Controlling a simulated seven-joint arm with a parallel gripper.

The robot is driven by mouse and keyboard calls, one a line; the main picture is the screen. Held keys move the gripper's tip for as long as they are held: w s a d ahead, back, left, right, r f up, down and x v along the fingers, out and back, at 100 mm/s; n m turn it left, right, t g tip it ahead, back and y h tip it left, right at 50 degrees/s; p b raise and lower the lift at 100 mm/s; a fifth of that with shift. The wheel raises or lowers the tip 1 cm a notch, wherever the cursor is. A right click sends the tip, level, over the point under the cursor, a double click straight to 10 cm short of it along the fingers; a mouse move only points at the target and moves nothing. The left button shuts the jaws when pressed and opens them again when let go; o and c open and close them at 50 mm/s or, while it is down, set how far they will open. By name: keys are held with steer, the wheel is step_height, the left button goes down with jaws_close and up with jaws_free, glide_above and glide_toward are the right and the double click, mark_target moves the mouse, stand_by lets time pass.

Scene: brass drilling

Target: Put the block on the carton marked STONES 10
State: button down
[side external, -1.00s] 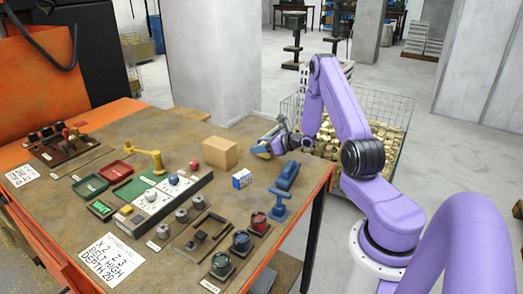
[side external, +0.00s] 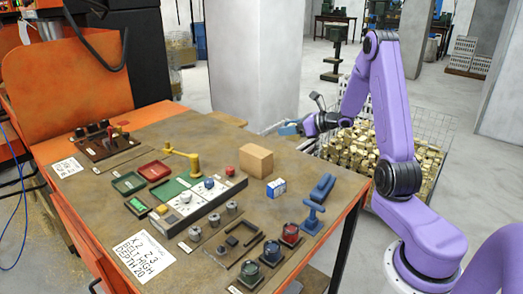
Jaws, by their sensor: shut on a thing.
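My gripper (side external: 300,128) is at the far right corner of the bench, above or just past its edge. It is shut on a small blue block (side external: 288,130), partly hidden by the fingers. A plain brown carton (side external: 256,161) stands on the bench, below and left of my gripper in the picture and apart from it. A small white and blue box (side external: 276,187) stands in front of that carton. I cannot read STONES 10 on either one.
A wire basket of brass pieces (side external: 380,150) stands behind the bench.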

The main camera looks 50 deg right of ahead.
steer(key=s+a+r+n+y, duration=0.2)
steer(key=a+r, duration=0.5)
steer(key=a, duration=0.4)
glide_above(251, 150)
steer(key=shift+g, duration=0.4)
steer(key=f, duration=0.8)
steer(key=shift+s+f, duration=0.2)
steer(key=shift+s, duration=0.15)
steer(key=shift+w+d+f, duration=0.1)
steer(key=shift+w+f, duration=0.35)
steer(key=shift+f, duration=0.1)
steer(key=shift+w+f, duration=0.1)
steer(key=shift+f, duration=1.5)
steer(key=shift+f, duration=0.2)
steer(key=shift+c, duration=2.2)
jaws_free()
